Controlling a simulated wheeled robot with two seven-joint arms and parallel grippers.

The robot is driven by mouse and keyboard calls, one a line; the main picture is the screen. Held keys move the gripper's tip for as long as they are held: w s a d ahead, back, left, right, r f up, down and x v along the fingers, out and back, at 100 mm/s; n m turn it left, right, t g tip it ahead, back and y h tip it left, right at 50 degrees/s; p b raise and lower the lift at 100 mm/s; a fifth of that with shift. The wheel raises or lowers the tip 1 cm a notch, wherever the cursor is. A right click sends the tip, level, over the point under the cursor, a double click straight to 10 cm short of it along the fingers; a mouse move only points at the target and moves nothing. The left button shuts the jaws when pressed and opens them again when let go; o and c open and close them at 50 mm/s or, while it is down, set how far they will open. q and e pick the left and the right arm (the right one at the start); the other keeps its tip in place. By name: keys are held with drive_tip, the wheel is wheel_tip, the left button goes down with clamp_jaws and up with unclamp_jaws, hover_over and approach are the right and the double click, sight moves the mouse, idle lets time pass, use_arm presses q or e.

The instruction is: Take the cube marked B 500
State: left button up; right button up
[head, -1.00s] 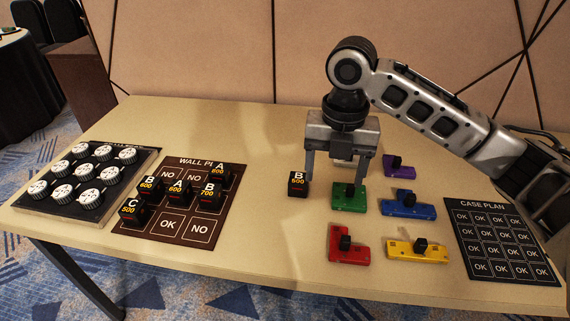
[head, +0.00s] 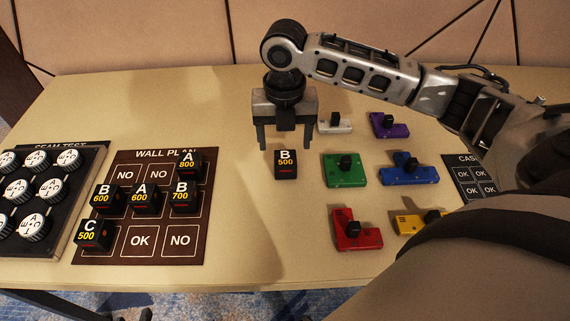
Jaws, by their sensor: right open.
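The black cube marked B 500 (head: 286,165) stands on the bare table, between the wall plan board and the coloured pieces. My right gripper (head: 284,146) points down over it, with its two fingers apart. The fingertips look to be above and slightly behind the cube in the head view; I cannot tell the exact height gap. Nothing is between the fingers that I can make out. My left gripper is not in the head view.
The wall plan board (head: 140,241) holds several similar black cubes, left of the B 500 cube. A panel of white knobs (head: 48,188) is at far left. A green piece (head: 345,171) lies right of the cube, with several other coloured pieces around. Table is clear in front of the cube.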

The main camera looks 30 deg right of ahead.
sight(285, 157)
drive_tip(key=shift+d+f+b, duration=0.1)
drive_tip(key=shift+f+b, duration=0.2)
drive_tip(key=shift+f, duration=2.8)
drive_tip(key=c, duration=1.1)
